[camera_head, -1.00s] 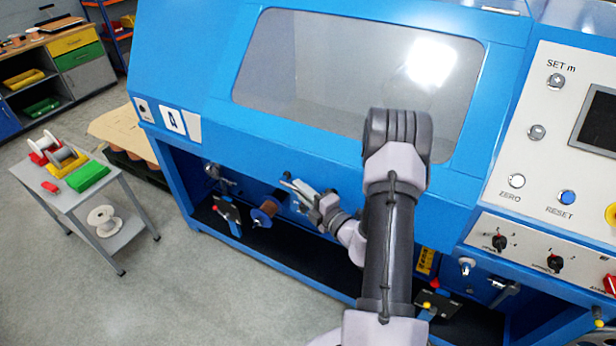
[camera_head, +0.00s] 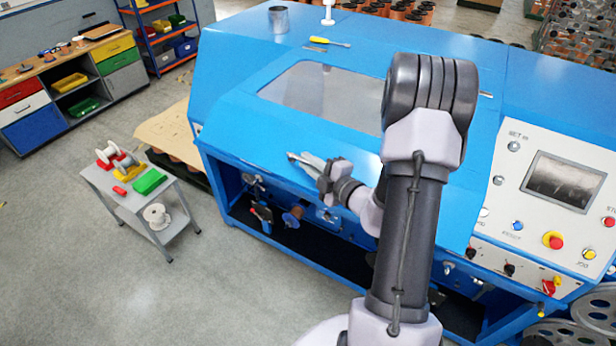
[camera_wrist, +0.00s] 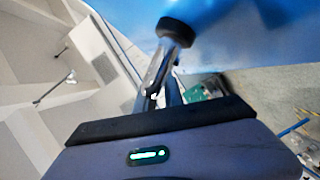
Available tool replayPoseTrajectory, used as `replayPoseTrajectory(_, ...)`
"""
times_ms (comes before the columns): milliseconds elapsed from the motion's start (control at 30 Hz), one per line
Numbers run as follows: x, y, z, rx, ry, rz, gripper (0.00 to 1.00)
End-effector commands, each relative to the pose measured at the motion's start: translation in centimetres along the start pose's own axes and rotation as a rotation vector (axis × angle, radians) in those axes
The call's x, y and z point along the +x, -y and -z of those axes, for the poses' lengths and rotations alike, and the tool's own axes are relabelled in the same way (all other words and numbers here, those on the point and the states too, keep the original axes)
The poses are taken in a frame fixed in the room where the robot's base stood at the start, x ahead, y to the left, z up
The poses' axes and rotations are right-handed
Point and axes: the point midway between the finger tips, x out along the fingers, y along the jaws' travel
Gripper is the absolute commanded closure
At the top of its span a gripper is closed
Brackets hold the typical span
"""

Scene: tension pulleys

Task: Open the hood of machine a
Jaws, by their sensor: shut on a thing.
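Machine a is the large blue machine (camera_head: 540,95). Its hood (camera_head: 232,103) has a slanted blue face with a grey window (camera_head: 325,92). In the head view my gripper (camera_head: 300,160) is in front of the hood's lower face, below the window. In the wrist view my gripper (camera_wrist: 165,88) is shut; a dark round-ended part (camera_wrist: 176,32) shows just beyond the fingers, against blurred blue. The fingers hide what they hold, perhaps a hood handle. How far the hood is raised is hard to tell. My arm hides the window's right end.
A control panel (camera_head: 558,180) with buttons is at the right of the machine. A yellow-handled screwdriver (camera_head: 330,41) and a metal cup (camera_head: 278,20) are on top. A small grey cart (camera_head: 128,198) with spools stands at left. The floor in front is open.

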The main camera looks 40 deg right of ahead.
Motion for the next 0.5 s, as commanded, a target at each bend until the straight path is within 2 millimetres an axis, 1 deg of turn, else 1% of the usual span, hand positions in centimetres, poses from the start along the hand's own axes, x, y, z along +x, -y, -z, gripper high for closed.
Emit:
replayPoseTrajectory(33,-0.3,-2.3,0.7,-0.007,-0.002,-0.002,1.00)
replayPoseTrajectory(200,-0.8,-6.9,1.9,-0.007,-0.001,-0.002,1.00)
replayPoseTrajectory(300,-1.0,-9.0,2.4,-0.006,0.000,-0.002,1.00)
replayPoseTrajectory(400,-1.1,-10.6,2.7,-0.006,0.000,-0.001,1.00)
replayPoseTrajectory(500,-1.2,-11.7,2.8,-0.005,0.001,-0.001,1.00)
